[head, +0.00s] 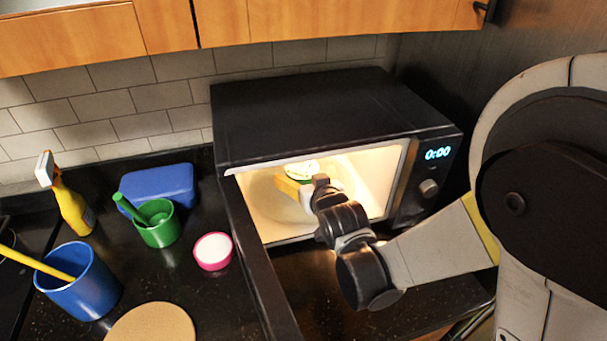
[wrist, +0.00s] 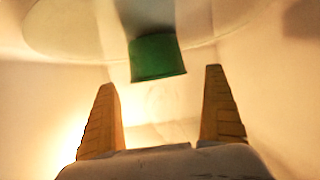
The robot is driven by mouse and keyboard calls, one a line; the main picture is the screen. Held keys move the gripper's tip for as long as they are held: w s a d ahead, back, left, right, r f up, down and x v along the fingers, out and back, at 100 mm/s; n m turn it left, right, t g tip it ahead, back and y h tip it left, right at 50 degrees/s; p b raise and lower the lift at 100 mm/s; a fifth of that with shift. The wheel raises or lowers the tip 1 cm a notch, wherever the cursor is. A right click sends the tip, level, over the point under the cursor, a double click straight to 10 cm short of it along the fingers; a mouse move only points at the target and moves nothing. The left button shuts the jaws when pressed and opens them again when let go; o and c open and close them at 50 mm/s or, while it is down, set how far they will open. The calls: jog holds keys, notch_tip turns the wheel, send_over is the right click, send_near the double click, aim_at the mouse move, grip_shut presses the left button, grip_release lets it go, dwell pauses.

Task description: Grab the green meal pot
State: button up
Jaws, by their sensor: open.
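The green pot (wrist: 158,58) stands on the round glass turntable (wrist: 70,30) inside the lit microwave, and the wrist picture appears upside down. In the head view its pale top with a green rim (head: 301,168) shows just beyond my gripper (head: 292,187), which hides its lower part. My gripper is inside the microwave, open and empty. Its two yellow fingers show in the wrist view (wrist: 160,80), one to each side of the pot's line, with the pot a little ahead of the tips and not visibly touched.
The black microwave (head: 310,115) has its door (head: 258,265) swung open, left of my arm. Its walls are close around my gripper. On the counter at left are a green mortar-like cup (head: 158,228), a pink bowl (head: 213,251), a blue pot (head: 85,292) and a spray bottle (head: 72,208).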

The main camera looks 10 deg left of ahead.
aim_at(304, 171)
jog(key=b+x, duration=0.1)
jog(key=x, duration=0.3)
jog(key=shift+w+f, duration=0.15)
jog(key=shift+w, duration=0.05)
jog(key=shift+d, duration=0.1)
jog(key=c, duration=1.4)
